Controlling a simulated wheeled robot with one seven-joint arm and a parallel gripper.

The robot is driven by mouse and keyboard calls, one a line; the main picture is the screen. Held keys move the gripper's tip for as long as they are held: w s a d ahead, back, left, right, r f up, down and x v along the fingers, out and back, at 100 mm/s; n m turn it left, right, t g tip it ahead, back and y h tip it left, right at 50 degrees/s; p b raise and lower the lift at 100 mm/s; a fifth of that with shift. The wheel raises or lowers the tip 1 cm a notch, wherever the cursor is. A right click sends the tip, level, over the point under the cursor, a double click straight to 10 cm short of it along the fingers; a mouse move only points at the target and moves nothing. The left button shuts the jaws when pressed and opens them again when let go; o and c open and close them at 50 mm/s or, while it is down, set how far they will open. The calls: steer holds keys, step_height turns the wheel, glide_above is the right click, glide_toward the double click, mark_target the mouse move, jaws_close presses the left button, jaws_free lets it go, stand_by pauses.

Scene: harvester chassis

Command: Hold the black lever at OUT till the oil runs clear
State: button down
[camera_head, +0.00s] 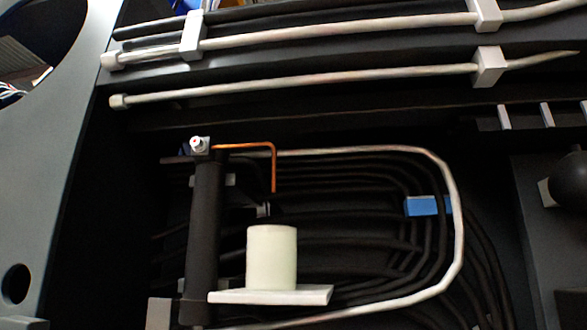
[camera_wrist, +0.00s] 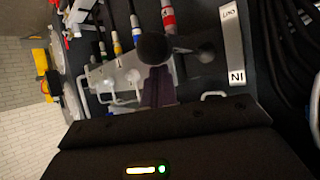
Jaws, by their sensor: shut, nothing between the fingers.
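In the wrist view the black lever's round knob (camera_wrist: 153,48) sits at the end of a dark stem that runs right to a pivot. A white plate (camera_wrist: 232,45) beside it reads IN at its lower end and OUT, upside down, at its upper end. The knob is level with about the middle of the plate. My gripper (camera_wrist: 158,72) is shut and empty, just below the knob; I cannot tell whether they touch. In the head view a black ball (camera_head: 570,180) at the right edge looks like the same knob. My gripper is not in that view. No running oil is visible.
A thin orange tube (camera_head: 245,145) bends down above a white cup (camera_head: 272,258) on a pale shelf (camera_head: 270,296). A dark cylinder (camera_head: 203,235) stands left of it. Pale pipes (camera_head: 300,82) cross the top. In the wrist view, banded hoses (camera_wrist: 137,35) lie beyond the knob.

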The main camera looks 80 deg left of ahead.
steer(key=shift+f+b, duration=1.8)
steer(key=shift+f, duration=0.5)
steer(key=shift+r, duration=0.1)
stand_by(0.9)
step_height(320, 180, up, 8)
steer(key=p, duration=0.8)
steer(key=shift+f, duration=0.2)
